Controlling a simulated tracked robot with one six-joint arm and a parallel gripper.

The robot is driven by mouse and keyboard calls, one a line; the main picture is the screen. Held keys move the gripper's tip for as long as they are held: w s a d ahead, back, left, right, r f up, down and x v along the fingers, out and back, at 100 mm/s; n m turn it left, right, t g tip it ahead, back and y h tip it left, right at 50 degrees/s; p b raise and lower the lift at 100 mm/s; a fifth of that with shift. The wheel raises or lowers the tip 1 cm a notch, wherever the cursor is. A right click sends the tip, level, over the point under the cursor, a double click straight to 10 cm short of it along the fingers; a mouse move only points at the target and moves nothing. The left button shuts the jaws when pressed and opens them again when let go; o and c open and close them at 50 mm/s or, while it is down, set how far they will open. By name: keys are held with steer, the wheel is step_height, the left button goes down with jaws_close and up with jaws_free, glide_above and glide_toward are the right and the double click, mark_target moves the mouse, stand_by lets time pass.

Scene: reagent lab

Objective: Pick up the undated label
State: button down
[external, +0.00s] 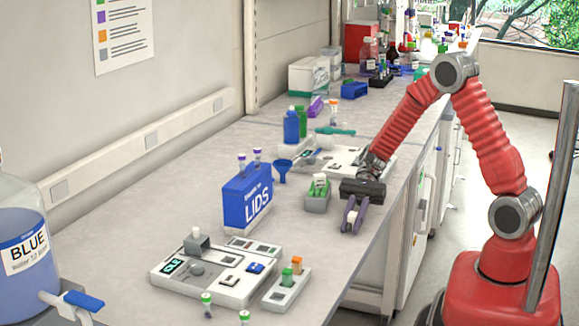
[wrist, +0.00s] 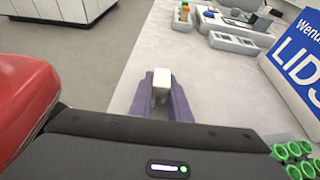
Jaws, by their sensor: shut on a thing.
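My gripper (external: 352,226) hangs low over the front edge of the bench, just right of the blue LIDS box. In the wrist view my gripper (wrist: 162,95) has its purple fingers closed on a small white piece (wrist: 161,78). Its white top shows between the fingertips; its lower part is hidden by them. I take it to be the label, but no writing on it can be read.
The blue LIDS box (external: 247,200) stands left of my gripper. A white instrument panel (external: 217,280) and a small rack (external: 285,292) lie in front.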

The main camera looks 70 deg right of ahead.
mark_target(352, 214)
step_height(352, 214, up, 10)
steer(key=shift+r, duration=0.1)
stand_by(0.5)
stand_by(0.6)
